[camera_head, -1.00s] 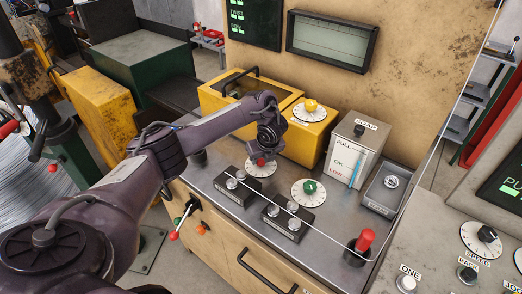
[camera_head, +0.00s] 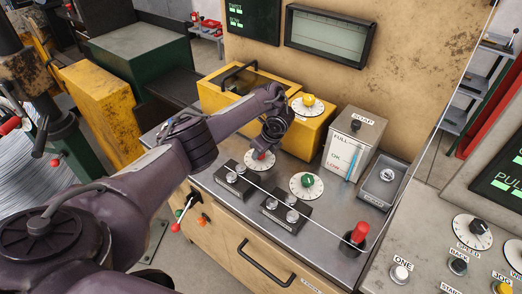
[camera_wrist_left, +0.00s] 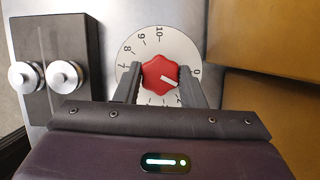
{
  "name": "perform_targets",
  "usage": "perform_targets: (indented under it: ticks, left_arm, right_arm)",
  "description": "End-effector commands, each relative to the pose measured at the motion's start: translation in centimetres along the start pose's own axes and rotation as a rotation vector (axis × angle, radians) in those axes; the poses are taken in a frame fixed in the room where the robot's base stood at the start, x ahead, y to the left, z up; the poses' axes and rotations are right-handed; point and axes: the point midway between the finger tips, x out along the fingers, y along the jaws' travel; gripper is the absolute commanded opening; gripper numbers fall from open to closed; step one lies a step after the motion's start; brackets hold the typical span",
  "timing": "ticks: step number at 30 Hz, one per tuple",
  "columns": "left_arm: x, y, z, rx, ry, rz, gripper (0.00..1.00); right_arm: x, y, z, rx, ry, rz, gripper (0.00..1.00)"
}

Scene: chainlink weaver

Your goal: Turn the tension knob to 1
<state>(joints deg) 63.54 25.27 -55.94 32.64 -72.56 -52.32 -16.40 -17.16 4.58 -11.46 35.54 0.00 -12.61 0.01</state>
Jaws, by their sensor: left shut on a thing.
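The red knob (camera_wrist_left: 161,74) sits in the middle of a white numbered dial (camera_wrist_left: 152,33) on the metal bench top. My left gripper (camera_wrist_left: 160,84) is shut on this knob, a finger on each side. The knob's white mark points to the lower right, a little past the 0. The numbers near there are hidden by the right finger and the wrist. In the head view the red knob (camera_head: 260,154) is mostly covered by my left gripper (camera_head: 263,149). I cannot read a tension label on it. My right gripper is not in view.
A green knob (camera_head: 308,180) on a dial and a yellow knob (camera_head: 308,100) on a yellow box stand nearby. A grey soap box (camera_head: 351,143) and a red-topped lever (camera_head: 358,233) stand to the right.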

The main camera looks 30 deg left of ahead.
Motion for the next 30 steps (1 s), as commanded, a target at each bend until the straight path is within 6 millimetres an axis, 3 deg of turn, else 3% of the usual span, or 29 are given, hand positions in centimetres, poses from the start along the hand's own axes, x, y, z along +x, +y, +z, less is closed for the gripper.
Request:
perform_targets:
  ticks: [6, 7, 11, 22, 26, 30]
  left_arm:
    - [-0.2, -0.2, 0.2, -0.003, -0.003, -0.005, 0.13]
    - [-0.2, -0.2, 0.2, -0.003, -0.003, -0.005, 0.39]
    - [-0.2, -0.1, 0.1, -0.001, -0.002, -0.004, 0.56]
    - [-0.7, -0.1, 0.0, 0.001, 0.001, -0.003, 0.57]
    - [-2.5, -0.2, 0.0, 0.002, 0.0, -0.005, 0.57]
    - [-5.6, -0.2, 0.2, 0.002, 0.0, -0.006, 0.57]
  right_arm:
    - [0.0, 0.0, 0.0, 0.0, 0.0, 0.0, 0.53]
    - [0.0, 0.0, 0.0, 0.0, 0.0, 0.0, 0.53]
    - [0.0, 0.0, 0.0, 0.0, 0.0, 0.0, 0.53]
    - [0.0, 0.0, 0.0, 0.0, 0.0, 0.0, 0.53]
    - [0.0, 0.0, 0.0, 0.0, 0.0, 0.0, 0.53]
    - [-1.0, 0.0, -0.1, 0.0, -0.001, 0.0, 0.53]
